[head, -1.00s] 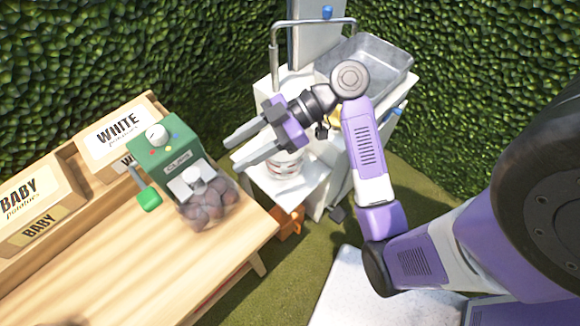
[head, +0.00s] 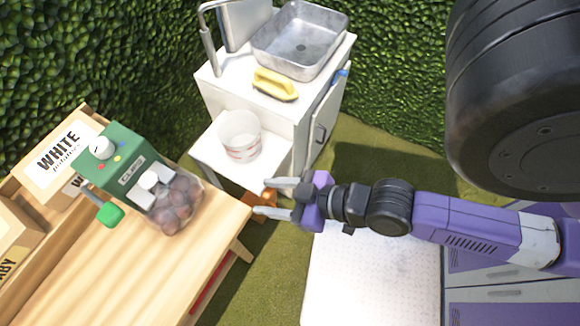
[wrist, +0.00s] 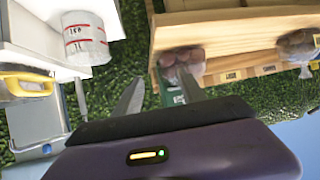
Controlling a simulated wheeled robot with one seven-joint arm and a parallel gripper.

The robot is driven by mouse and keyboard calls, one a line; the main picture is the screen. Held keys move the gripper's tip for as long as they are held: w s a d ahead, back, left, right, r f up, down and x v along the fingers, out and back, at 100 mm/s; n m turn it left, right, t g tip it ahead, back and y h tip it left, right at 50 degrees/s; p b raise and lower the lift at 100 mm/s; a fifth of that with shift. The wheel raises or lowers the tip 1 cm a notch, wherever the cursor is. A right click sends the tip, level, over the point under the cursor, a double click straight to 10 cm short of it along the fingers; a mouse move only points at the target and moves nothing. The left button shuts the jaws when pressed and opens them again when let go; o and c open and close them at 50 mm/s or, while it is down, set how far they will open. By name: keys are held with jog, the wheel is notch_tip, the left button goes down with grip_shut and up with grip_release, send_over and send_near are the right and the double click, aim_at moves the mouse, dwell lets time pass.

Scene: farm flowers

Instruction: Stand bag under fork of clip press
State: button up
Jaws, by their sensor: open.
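The green clip press (head: 124,163) stands on the wooden table at the left in the head view. A clear bag of dark round produce (head: 175,204) stands upright at the press's front, by its white fork (head: 150,183). The bag also shows in the wrist view (wrist: 182,62), above my fingers. My gripper (head: 268,197) is open and empty, to the right of the bag and clear of it, beyond the table's right edge. In the wrist view my open fingers (wrist: 158,95) show nothing between them. Whether the bag's neck sits in the fork cannot be told.
A wooden table (head: 150,270) has free room in front of the press. Cardboard boxes (head: 62,158) stand behind it. A white cabinet (head: 295,115) holds a metal tray (head: 300,40), a yellow-handled brush (head: 274,84) and a white tub (head: 240,136). Another bag (wrist: 298,46) shows in the wrist view.

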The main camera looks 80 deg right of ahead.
jog(key=s+a+r+n+t+y, duration=0.1)
jog(key=s+a+r, duration=0.3)
jog(key=r, duration=0.4)
jog(key=shift+s+r+t, duration=0.35)
jog(key=shift+s+t, duration=0.1)
jog(key=shift+t, duration=0.35)
dwell(1.1)
